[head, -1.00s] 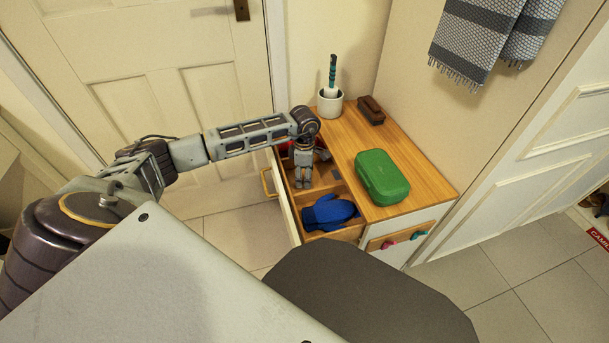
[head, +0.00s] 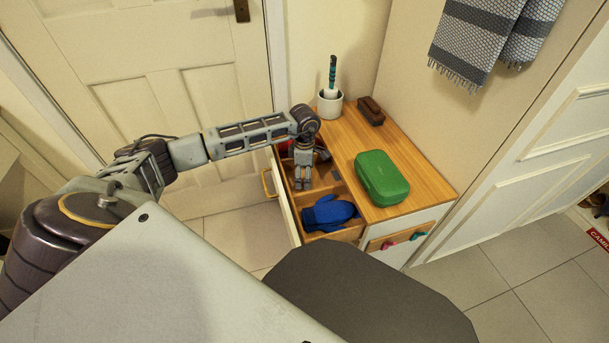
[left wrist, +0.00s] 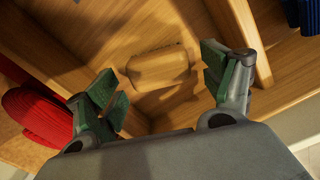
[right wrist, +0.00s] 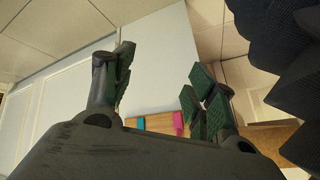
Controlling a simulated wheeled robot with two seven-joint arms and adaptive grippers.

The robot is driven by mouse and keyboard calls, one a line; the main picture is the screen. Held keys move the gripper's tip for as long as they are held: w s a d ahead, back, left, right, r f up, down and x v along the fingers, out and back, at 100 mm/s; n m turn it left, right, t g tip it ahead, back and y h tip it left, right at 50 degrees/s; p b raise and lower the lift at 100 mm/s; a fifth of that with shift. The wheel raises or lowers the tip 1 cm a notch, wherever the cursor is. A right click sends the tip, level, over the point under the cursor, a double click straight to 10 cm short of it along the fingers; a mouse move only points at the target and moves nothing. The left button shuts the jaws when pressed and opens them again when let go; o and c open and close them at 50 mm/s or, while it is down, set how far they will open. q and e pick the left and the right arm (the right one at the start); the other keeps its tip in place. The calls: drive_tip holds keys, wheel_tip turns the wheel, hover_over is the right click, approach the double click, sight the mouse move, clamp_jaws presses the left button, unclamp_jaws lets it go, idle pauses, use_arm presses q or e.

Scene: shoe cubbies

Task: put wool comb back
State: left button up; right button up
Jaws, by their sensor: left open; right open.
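A light wooden block-like piece (left wrist: 158,68), which may be the wool comb, lies in a drawer compartment in the left wrist view. It sits between and beyond my left gripper's open fingers, apart from them. In the head view my left gripper (head: 301,184) points down into the open drawer (head: 287,203), and its hand hides that piece. My right gripper (right wrist: 158,88) is open and empty in the right wrist view, away from the drawer's inside.
A blue mitten (head: 330,212) lies in the near compartment. A rolled red item (left wrist: 38,112) lies in another compartment. On the cabinet top (head: 347,150) stand a green case (head: 382,177), a dark brown brush (head: 370,110) and a white cup (head: 330,104) with a handled tool.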

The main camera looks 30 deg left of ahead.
use_arm(q)
wheel_tip(320, 180, up, 11)
drive_tip(key=p, duration=0.3)
drive_tip(key=shift+r, duration=0.15)
use_arm(e)
wheel_tip(320, 180, up, 6)
drive_tip(key=d+g+h, duration=0.1)
drive_tip(key=shift+s+d+r+n, duration=0.2)
drive_tip(key=shift+s+n, duration=0.1)
drive_tip(key=shift+n, duration=0.1)
